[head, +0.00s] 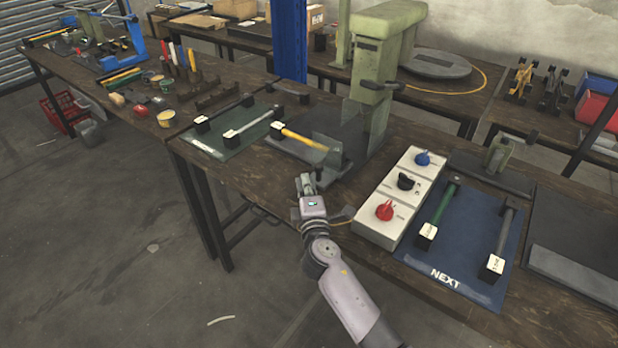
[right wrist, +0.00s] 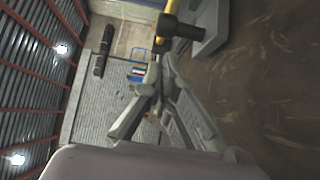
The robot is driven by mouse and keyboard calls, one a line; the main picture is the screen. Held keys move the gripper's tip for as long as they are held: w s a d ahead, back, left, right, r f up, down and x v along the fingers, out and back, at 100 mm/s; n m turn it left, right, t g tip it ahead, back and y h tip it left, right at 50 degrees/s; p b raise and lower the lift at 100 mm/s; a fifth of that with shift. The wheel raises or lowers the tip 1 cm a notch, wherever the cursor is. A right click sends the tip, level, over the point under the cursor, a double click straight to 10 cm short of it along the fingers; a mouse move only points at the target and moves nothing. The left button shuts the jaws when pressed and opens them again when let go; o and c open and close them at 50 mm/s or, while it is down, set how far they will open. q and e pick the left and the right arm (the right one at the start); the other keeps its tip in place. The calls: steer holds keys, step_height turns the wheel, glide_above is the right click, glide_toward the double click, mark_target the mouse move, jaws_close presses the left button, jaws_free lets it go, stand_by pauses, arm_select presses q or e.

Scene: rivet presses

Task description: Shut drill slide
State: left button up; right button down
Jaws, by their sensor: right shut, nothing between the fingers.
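A green press or drill machine (head: 378,60) stands on the long workbench. At its foot are clear panels (head: 326,150) and a yellow bar (head: 305,138) between dark end blocks, one with a white label (head: 277,126); I cannot read the label or tell for sure which part is the drill slide. My right gripper (head: 306,180) is shut and empty, just in front of the panels over the bench's front edge. In the right wrist view its fingertips (right wrist: 160,75) meet, with a black post and yellow bar (right wrist: 161,42) beyond them. My left gripper is not in view.
A control box (head: 385,208) with blue, black and red knobs is right of my right arm. A blue mat marked NEXT (head: 452,278) holds green and grey bars. A green mat (head: 225,140) with a grey bar lies left.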

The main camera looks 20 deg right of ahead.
mark_target(318, 172)
steer(key=shift+w+d, duration=0.35)
steer(key=shift+d, duration=0.2)
steer(key=shift+w, duration=0.15)
steer(key=shift+d, duration=0.15)
steer(key=w+d, duration=0.2)
steer(key=d, duration=0.1)
steer(key=shift+w, duration=0.2)
steer(key=shift+a, duration=0.1)
steer(key=shift+s, duration=0.1)
